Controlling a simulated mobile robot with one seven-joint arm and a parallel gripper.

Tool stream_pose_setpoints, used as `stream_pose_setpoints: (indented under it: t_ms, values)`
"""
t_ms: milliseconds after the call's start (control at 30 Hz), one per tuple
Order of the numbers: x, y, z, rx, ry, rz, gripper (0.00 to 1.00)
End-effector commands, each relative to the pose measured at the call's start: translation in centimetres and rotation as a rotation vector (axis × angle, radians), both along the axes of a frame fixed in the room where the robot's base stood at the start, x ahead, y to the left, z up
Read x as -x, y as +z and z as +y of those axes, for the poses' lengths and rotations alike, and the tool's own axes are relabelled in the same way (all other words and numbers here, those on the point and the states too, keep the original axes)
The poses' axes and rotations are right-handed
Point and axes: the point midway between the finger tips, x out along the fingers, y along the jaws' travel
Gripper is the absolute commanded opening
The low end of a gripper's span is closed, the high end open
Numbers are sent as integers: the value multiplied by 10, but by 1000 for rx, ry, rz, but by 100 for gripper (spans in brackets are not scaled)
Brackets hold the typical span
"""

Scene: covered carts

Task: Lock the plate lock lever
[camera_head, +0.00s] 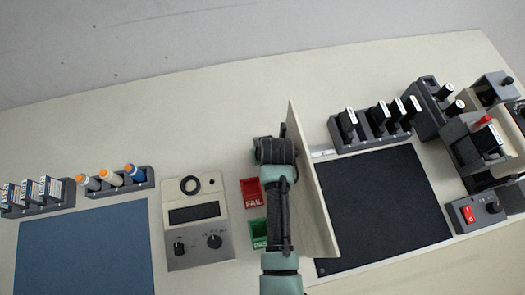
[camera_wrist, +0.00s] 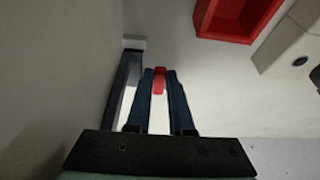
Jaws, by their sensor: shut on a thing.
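A small red lever (camera_wrist: 159,86) is between the two dark blue fingertips of my gripper (camera_wrist: 160,72) in the wrist view, and the fingers are shut on it. A dark grey upright bar with a light grey block (camera_wrist: 134,43) stands just left of the fingers. In the head view my gripper (camera_head: 272,150) is beside the left face of an upright beige panel (camera_head: 315,195). Its fingertips and the red lever are hidden there by my own wrist. I cannot tell the lever's exact angle.
The panel stands close on my gripper's right in the head view. A red FAIL bin (camera_head: 252,194) and a green PASS bin (camera_head: 257,234) lie to its left, beside a meter (camera_head: 196,215). A black mat (camera_head: 385,205) and tool racks are beyond the panel.

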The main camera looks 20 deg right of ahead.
Motion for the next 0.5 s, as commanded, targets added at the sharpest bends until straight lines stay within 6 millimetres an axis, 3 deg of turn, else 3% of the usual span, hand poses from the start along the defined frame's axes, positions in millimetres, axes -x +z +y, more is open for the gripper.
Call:
stream_pose_setpoints:
  t_ms: [233, 267, 300, 500]
  values:
    - [-1, 0, -1, 3, 3, -2, 0]
    - [-1, 1, -1, 3, 3, -2, 23]
    - [-1, 1, -1, 4, 3, -3, 31]
    - [-1, 0, -1, 3, 1, -2, 32]
